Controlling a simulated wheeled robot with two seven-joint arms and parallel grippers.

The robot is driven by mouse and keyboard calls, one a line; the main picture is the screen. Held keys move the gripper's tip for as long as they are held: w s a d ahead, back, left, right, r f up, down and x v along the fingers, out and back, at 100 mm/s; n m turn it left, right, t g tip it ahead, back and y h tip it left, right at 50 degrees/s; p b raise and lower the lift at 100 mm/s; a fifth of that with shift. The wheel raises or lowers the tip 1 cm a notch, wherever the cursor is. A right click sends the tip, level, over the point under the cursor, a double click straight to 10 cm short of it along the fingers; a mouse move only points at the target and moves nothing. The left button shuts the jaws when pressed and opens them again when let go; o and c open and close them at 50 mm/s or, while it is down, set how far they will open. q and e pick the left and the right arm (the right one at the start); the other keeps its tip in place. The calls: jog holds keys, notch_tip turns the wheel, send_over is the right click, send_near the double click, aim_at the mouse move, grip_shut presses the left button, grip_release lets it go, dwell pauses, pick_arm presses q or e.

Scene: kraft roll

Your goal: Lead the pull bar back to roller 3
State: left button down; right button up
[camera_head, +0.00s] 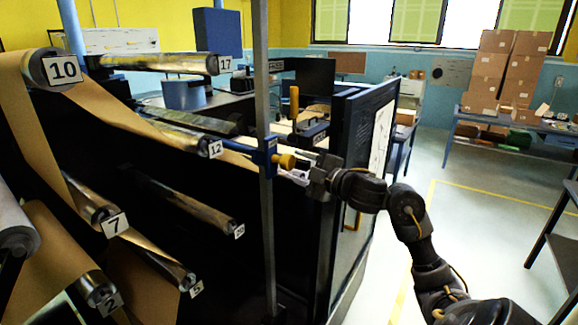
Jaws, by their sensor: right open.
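A blue bar piece with an orange-yellow knob (285,161), which looks like the end of the pull bar, sits at the grey upright post near roller 12 (190,141). My right gripper (298,176) is open, just right of and below the knob. I cannot tell whether its fingers touch the bar. Brown kraft web (110,108) runs from roller 10 (50,68) down toward roller 12 and the blue piece. No label clearly reads 3; the lower roller labels are small and tilted, one on the lower roller (100,292). My left gripper is not in view.
The grey post (264,210) stands in front of the dark machine side. Roller 7 (95,208) and roller 17 (160,62) stick out at left. A dark open panel (345,200) stands beside my right arm.

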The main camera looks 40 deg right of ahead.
aim_at(291, 164)
jog(key=shift+w+a+b, duration=0.15)
jog(key=shift+w+b, duration=0.05)
jog(key=shift+w, duration=0.9)
jog(key=shift+w+a+b, duration=0.15)
jog(key=shift+w, duration=0.9)
jog(key=c, duration=1)
jog(key=s+a+p, duration=0.1)
jog(key=a, duration=0.3)
jog(key=s+a+p, duration=0.1)
jog(key=a, duration=0.4)
jog(key=s+a+p, duration=0.1)
jog(key=s+a, duration=0.1)
jog(key=a, duration=0.2)
jog(key=shift+a, duration=0.3)
jog(key=shift+s+a, duration=0.25)
jog(key=shift+a, duration=0.3)
